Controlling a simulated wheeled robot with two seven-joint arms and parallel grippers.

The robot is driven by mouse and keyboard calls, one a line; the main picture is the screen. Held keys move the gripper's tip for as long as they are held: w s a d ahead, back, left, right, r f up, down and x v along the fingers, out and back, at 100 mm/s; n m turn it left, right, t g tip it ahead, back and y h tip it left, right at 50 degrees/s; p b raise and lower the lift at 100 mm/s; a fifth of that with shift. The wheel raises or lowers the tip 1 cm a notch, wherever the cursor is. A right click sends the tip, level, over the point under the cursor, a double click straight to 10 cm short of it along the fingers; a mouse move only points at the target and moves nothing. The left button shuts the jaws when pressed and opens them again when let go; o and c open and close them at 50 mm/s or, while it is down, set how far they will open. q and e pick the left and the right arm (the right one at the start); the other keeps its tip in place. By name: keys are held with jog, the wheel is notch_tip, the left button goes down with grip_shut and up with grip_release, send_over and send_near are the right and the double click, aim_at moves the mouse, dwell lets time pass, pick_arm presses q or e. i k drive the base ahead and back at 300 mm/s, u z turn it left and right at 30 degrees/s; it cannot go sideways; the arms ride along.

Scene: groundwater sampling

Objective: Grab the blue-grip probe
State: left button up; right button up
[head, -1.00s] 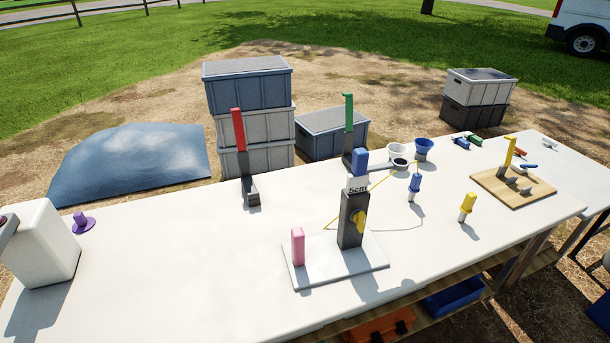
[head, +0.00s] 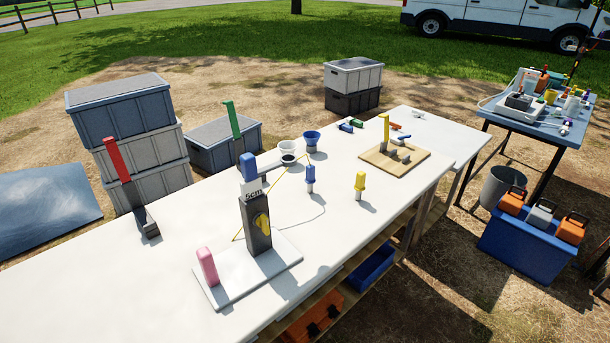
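A small probe with a blue grip (head: 310,174) and a pale lower end stands upright on the white table (head: 110,270), right of the dark post. A similar one with a yellow grip (head: 360,181) stands to its right. The dark post (head: 254,218) on a light base plate carries a "5cm" label, a yellow knob and another blue block (head: 249,167) on top. A thin yellow line runs near the post, and a thin pale cord curves on the table near the blue-grip probe. Neither of my grippers is in view.
A pink block (head: 207,266) stands on the base plate. Red (head: 117,159) and green (head: 231,119) upright handles, a white cup (head: 287,147), a blue funnel-like cup (head: 312,139) and a wooden board (head: 416,164) are on the table. The front left tabletop is clear.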

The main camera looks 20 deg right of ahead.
aim_at(310, 179)
jog(key=z, duration=2.4)
jog(key=i, duration=1.6)
jog(key=u, duration=2.9)
